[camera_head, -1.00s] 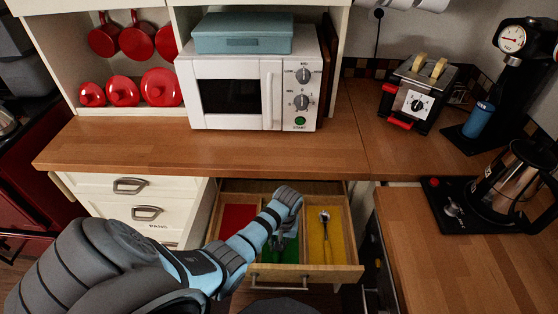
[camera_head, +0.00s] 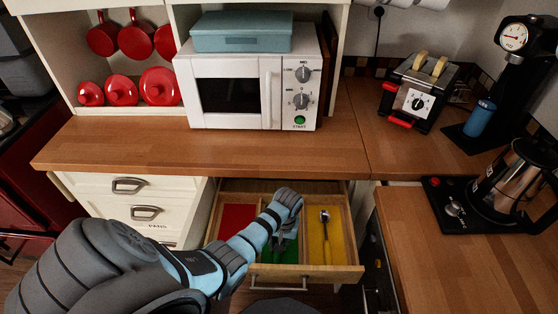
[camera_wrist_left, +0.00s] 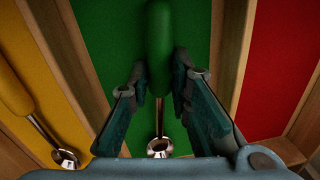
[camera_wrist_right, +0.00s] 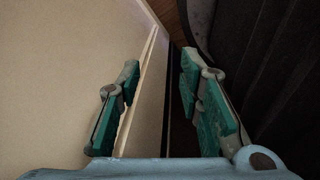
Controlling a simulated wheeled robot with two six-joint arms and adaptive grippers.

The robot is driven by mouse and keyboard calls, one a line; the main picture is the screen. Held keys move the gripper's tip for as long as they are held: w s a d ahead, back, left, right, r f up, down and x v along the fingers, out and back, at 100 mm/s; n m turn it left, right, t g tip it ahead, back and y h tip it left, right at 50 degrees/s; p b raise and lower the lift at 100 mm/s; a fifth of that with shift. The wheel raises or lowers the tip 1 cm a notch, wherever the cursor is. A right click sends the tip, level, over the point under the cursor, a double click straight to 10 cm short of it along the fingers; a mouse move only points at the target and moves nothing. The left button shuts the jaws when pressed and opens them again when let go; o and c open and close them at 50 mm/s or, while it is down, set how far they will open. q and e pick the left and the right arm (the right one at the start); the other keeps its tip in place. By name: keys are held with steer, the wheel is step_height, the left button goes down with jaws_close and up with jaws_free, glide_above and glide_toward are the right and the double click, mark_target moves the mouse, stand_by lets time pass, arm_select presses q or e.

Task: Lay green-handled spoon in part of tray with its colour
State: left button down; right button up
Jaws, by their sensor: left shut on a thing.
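The green-handled spoon (camera_wrist_left: 158,35) is between the fingers of my left gripper (camera_wrist_left: 160,72), which is shut on its handle. Its metal bowl (camera_wrist_left: 160,148) points toward the wrist in the left wrist view. The spoon lies over the green part (camera_head: 286,250) of the wooden tray (camera_wrist_left: 77,60), lined up along it; whether it touches the floor is unclear. In the head view my left gripper (camera_head: 282,238) reaches into the drawer and the forearm hides much of the tray. My right gripper (camera_wrist_right: 160,75) is open and empty beside a pale panel.
A yellow-handled spoon (camera_wrist_left: 15,85) lies in the yellow part (camera_head: 334,235), to the right in the head view. The red part (camera_head: 236,218) is on the left and looks empty where visible. Wooden dividers separate the parts. The counter edge (camera_head: 200,165) overhangs behind the open drawer.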

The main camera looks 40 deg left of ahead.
arm_select(q)
steer(key=shift+f, duration=0.15)
steer(key=c, duration=1.4)
jaws_free()
steer(key=o, duration=0.6)
steer(key=shift+c, duration=0.2)
